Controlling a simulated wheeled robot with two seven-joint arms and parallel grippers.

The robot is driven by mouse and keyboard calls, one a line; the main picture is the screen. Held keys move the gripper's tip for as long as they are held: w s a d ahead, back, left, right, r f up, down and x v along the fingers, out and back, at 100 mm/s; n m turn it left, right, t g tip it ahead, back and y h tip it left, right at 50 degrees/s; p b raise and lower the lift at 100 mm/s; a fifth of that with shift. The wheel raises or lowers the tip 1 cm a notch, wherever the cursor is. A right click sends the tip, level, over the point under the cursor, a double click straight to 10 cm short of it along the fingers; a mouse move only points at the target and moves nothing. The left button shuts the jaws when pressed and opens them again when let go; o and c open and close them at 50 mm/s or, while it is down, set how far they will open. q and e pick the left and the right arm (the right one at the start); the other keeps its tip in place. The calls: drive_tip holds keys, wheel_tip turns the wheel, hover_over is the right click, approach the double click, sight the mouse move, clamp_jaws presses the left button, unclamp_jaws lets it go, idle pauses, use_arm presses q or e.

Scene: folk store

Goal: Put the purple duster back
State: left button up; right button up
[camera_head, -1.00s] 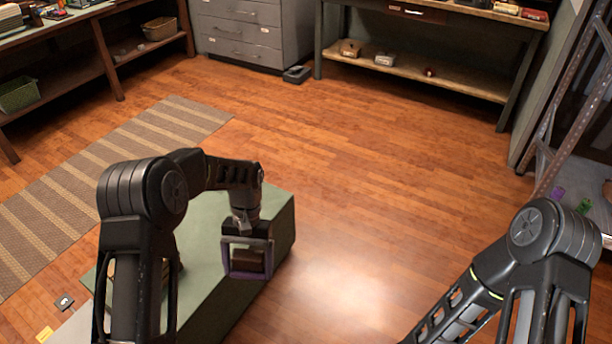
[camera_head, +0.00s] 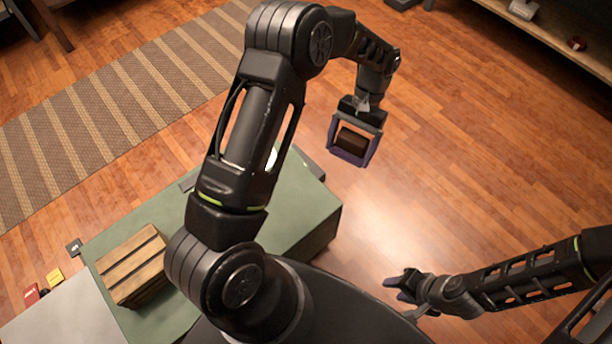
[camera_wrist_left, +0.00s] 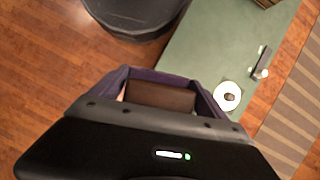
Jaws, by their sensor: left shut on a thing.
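My left gripper (camera_head: 352,146) is shut on a dark brown block (camera_head: 351,139), held up in the air over the wood floor, just past the green table's right edge. The block sits between purplish fingers and shows between them in the left wrist view too (camera_wrist_left: 160,97). It looks brown rather than purple, and I cannot tell from its look whether it is the duster. No other duster is clear. My right gripper (camera_head: 409,298) is low at the lower right, its fingers apart and nothing seen between them.
The green table (camera_head: 308,219) carries a wooden crate (camera_head: 131,265). A white disc (camera_wrist_left: 229,96) and a small grey item (camera_wrist_left: 262,63) lie on it too. A striped rug (camera_head: 98,109) is at the left. Open floor (camera_head: 480,160) spreads right. A shelf (camera_head: 560,42) stands at the upper right.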

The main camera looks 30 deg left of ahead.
use_arm(q)
drive_tip(key=shift+w+a, duration=0.1)
drive_tip(key=shift+w, duration=0.35)
drive_tip(key=shift+r, duration=0.1)
use_arm(e)
drive_tip(key=shift+w+a, duration=0.1)
drive_tip(key=shift+w, duration=0.3)
use_arm(q)
drive_tip(key=s+a+f+n+t+h+b, duration=0.1)
drive_tip(key=s+a+f+n+b, duration=0.1)
drive_tip(key=f+n+b, duration=0.3)
drive_tip(key=s+a+f+n+t+h+b, duration=0.1)
drive_tip(key=s+a+f+n+h+b, duration=0.1)
drive_tip(key=f+b, duration=0.5)
drive_tip(key=s+a+f+n+t+h+b, duration=0.1)
drive_tip(key=s+a+f+n+b, duration=0.2)
drive_tip(key=b, duration=0.9)
drive_tip(key=a+f+n, duration=0.3)
drive_tip(key=a+n, duration=0.1)
drive_tip(key=shift+s+n+b, duration=0.15)
drive_tip(key=shift+n+b, duration=0.15)
drive_tip(key=shift+b, duration=0.1)
use_arm(e)
wheel_tip(320, 180, down, 25)
drive_tip(key=shift+w+d, duration=0.4)
use_arm(q)
drive_tip(key=shift+r, duration=0.1)
use_arm(e)
drive_tip(key=shift+r, duration=0.1)
